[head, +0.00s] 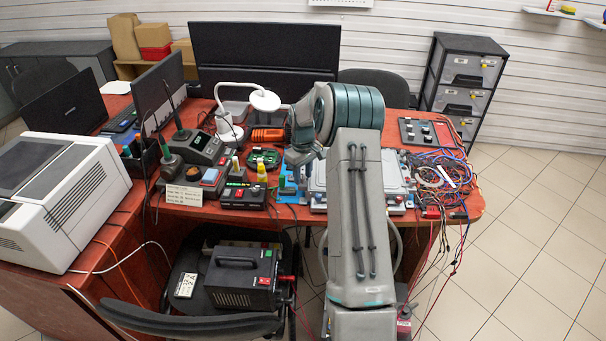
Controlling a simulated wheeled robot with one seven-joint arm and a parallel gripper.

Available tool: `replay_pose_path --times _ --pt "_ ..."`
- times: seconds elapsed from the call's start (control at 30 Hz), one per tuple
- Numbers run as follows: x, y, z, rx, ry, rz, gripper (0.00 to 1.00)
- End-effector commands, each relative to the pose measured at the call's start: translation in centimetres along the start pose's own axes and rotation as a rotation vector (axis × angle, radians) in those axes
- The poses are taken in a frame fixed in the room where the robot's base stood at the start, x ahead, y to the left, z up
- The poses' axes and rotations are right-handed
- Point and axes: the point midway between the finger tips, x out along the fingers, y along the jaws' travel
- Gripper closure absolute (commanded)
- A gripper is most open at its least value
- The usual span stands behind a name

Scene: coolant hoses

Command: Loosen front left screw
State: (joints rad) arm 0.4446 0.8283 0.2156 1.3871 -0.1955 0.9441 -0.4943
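A light grey flat unit (318,182) lies on the red table, partly hidden behind my arm. Its left edge and right part show on either side of the arm. Small fittings sit along its front edge, but I cannot make out the front left screw. My gripper (302,157) seems to be at the end of the wrist, just left of the grey unit and above the table. It is small and partly covered by my arm links, so its fingers are not clear. I cannot tell whether it touches anything.
Tangled wires (440,180) and a dark panel (425,132) lie on the right. A chair (190,322) stands in front.

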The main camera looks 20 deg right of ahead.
Motion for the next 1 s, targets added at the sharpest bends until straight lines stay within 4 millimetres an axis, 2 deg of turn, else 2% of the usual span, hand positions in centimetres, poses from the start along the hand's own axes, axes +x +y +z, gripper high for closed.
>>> replay_pose_path --times 0.27,0.43,0.57,0.8,1.0 --pt "0.1 0.0 0.0 0.000 -0.002 -0.001 0.60" --pt "-1.0 0.0 0.0 0.001 0.000 0.001 0.60" --pt "-3.4 0.0 0.0 0.000 0.002 0.002 0.60" --pt "-9.0 0.0 -0.1 0.000 0.002 0.002 0.60" --pt "-12.4 0.0 -0.1 0.000 0.001 0.001 0.60"
